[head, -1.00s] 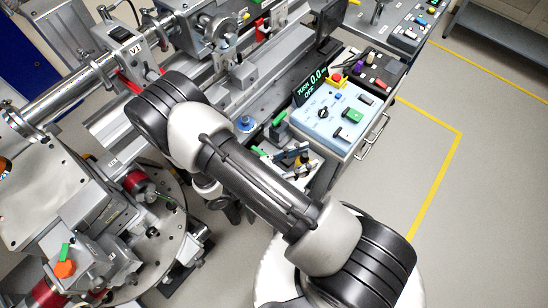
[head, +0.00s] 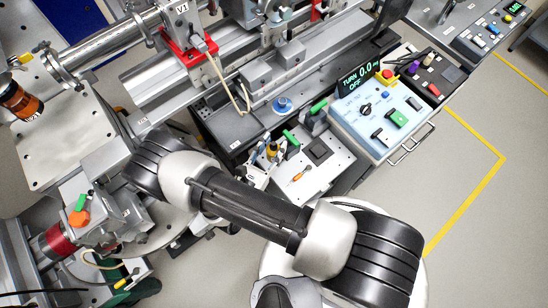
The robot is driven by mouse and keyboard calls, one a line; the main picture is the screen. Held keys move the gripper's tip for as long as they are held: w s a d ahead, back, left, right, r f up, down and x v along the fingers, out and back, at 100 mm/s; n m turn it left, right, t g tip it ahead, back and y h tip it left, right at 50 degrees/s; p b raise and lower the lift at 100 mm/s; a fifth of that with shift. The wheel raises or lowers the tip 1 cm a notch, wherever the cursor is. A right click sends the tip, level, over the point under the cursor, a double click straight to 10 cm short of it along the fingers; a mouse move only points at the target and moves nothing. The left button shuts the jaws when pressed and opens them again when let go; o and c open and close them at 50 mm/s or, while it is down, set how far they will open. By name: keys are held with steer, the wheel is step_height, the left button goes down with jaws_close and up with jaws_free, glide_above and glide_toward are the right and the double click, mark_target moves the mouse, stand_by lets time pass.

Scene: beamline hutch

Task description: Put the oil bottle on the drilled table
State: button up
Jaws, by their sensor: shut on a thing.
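My gripper is out of sight, hidden behind or below my own arm, which crosses the middle of the head view. What it holds is hidden too, and I cannot make out an oil bottle for certain. A grey plate with a few holes (head: 335,171) lies right of centre, bearing small tools and a black square; it may be the drilled table, but I cannot be sure. Another pale plate with holes (head: 75,130) is at the left. An amber cylinder with a dark end (head: 20,101) is at its left edge; I cannot tell what it is.
A light blue control box (head: 372,110) with a "TURN OFF" display stands at the right of the bench. A tool holder (head: 268,155) is close beside my arm. A rail with a red clamp (head: 189,48) is behind. Open floor with yellow lines (head: 470,205) lies at the right.

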mark_target(270, 161)
step_height(270, 161, down, 8)
steer(key=shift+r+b, duration=0.2)
steer(key=shift+b, duration=0.7)
steer(key=shift+f, duration=0.1)
steer(key=shift+f, duration=0.15)
steer(key=o, duration=1.1)
steer(key=shift+r, duration=0.2)
